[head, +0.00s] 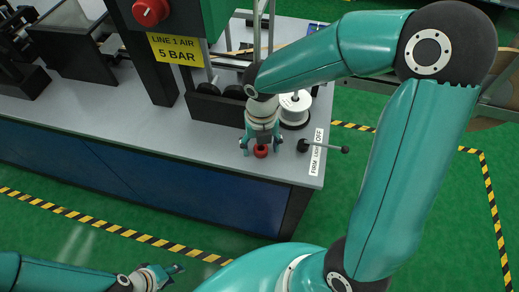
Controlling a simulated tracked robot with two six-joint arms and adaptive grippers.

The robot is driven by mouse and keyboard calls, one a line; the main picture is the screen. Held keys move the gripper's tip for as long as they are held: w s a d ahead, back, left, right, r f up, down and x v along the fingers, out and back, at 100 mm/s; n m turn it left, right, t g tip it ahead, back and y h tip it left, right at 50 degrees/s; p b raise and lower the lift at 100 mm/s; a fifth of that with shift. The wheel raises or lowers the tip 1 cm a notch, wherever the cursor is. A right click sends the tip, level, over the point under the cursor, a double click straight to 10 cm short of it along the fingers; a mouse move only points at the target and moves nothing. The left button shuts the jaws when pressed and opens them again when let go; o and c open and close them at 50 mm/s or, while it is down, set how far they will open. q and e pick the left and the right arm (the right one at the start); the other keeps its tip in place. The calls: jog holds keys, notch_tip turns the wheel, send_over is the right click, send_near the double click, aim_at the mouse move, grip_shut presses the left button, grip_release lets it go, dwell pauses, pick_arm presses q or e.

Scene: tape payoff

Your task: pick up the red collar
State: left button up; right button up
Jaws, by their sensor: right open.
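The red collar (261,151) is a small red ring-like piece on the grey bench top near its front edge. My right gripper (261,149) is above it, fingers pointing down and apart, one on each side of the collar. I cannot tell whether the fingers touch it. The gripper hides part of the collar. My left gripper (168,274) is at the bottom left, low over the green floor and away from the bench; its jaw state is not clear.
A lever with a black knob (303,146) stands right of the collar by a white label (318,152). A white spool (294,108) and a black bin (215,108) stand behind. A yellow air sign (176,49) is further left. The bench front left is clear.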

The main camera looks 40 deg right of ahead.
jog(key=c, duration=1.2)
jog(key=shift+r, duration=0.15)
